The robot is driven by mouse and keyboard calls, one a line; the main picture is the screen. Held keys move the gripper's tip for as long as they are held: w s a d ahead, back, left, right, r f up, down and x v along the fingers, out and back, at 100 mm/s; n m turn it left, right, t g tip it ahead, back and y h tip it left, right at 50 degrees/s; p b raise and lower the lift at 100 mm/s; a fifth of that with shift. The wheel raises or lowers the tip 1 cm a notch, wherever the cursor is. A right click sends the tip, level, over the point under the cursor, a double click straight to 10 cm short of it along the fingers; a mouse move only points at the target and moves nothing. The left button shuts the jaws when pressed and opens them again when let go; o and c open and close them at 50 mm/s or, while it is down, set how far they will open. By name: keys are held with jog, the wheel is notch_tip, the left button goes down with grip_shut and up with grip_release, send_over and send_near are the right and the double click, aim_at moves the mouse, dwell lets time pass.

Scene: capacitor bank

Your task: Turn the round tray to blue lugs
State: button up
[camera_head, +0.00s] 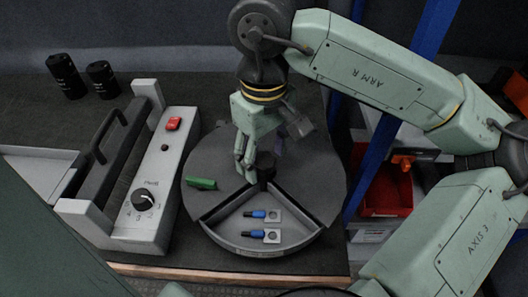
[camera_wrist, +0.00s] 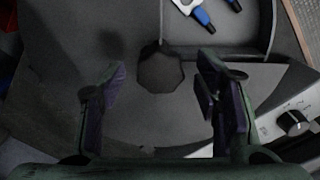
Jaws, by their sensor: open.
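The round grey tray (camera_head: 215,165) lies flat on the bench. Its walled wedge compartment (camera_head: 224,232) faces the near side and holds two blue lugs (camera_head: 258,214) with metal ends; both also show at the top of the wrist view (camera_wrist: 203,16). A dark knob (camera_head: 266,170) stands at the tray's centre. My gripper (camera_head: 244,172) is open and points down beside the knob, its fingers just left of it in the head view. In the wrist view the knob (camera_wrist: 164,70) appears between the spread fingertips (camera_wrist: 163,76). I cannot tell whether they touch it.
A green piece (camera_head: 201,183) lies on the tray's left. A grey control box (camera_head: 163,178) with a dial and red switch stands close to the tray's left. Two black cylinders (camera_head: 66,76) stand at the back left. A blue post (camera_head: 376,165) and red bin (camera_head: 385,192) are on the right.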

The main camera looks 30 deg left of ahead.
jog(key=shift+r, duration=0.1)
notch_tip(320, 180, up, 12)
dwell(0.5)
dwell(0.5)
